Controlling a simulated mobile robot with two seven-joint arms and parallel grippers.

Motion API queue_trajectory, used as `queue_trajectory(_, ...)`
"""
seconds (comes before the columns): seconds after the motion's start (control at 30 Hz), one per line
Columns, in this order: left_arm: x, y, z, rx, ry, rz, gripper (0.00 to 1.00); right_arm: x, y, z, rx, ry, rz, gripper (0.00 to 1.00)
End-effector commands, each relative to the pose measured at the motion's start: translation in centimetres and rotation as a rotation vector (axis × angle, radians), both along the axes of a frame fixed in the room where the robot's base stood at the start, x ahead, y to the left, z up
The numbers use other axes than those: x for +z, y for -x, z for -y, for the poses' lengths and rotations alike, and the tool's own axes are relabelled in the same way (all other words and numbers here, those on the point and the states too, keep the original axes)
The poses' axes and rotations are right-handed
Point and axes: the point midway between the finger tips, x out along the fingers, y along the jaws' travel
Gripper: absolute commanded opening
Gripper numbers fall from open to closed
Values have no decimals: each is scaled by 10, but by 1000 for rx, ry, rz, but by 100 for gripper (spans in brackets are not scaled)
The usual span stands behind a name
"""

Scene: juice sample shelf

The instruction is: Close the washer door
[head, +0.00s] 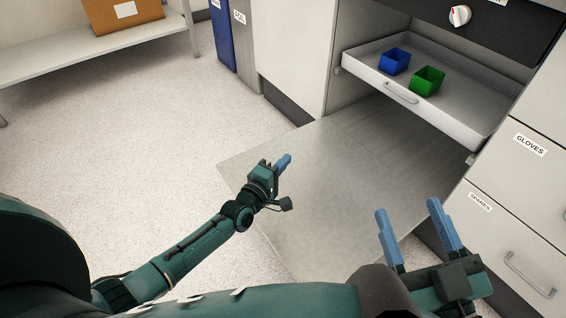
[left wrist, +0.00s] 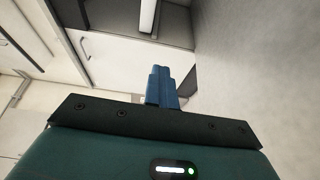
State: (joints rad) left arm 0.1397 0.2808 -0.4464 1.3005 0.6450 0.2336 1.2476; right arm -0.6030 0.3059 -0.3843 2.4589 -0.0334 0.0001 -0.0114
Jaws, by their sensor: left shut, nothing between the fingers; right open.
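The washer door (head: 330,165) is a flat grey panel, folded down and lying open in front of the cabinet in the head view. My left gripper (head: 286,158) is shut and empty, in front of the door's left part in the picture; I cannot tell whether it touches it. Its closed blue fingers also show in the left wrist view (left wrist: 160,80), with a plain grey surface to their right that may be the door. My right gripper (head: 407,208) is open and empty, near the door's right edge.
A pulled-out tray (head: 455,118) above the door holds a blue cup (head: 395,61) and a green cup (head: 427,81). A black panel with a white knob (head: 459,15) is above. Labelled drawers (head: 510,205) stand right. The floor (head: 130,150) at left is clear.

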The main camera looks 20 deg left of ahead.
Motion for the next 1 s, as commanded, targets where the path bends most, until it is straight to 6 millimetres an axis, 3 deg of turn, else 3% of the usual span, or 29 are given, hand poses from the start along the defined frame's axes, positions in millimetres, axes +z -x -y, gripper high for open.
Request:
queue_trajectory(0.47,0,0,0,0,0,0,0,0,-1,0,-5,-5,-2,60)
queue_trajectory(0.77,0,0,0,0,0,0,22,1,-2,0,-5,-3,4,60)
queue_trajectory(1.0,0,1,0,0,0,0,22,3,-2,0,-1,3,9,60)
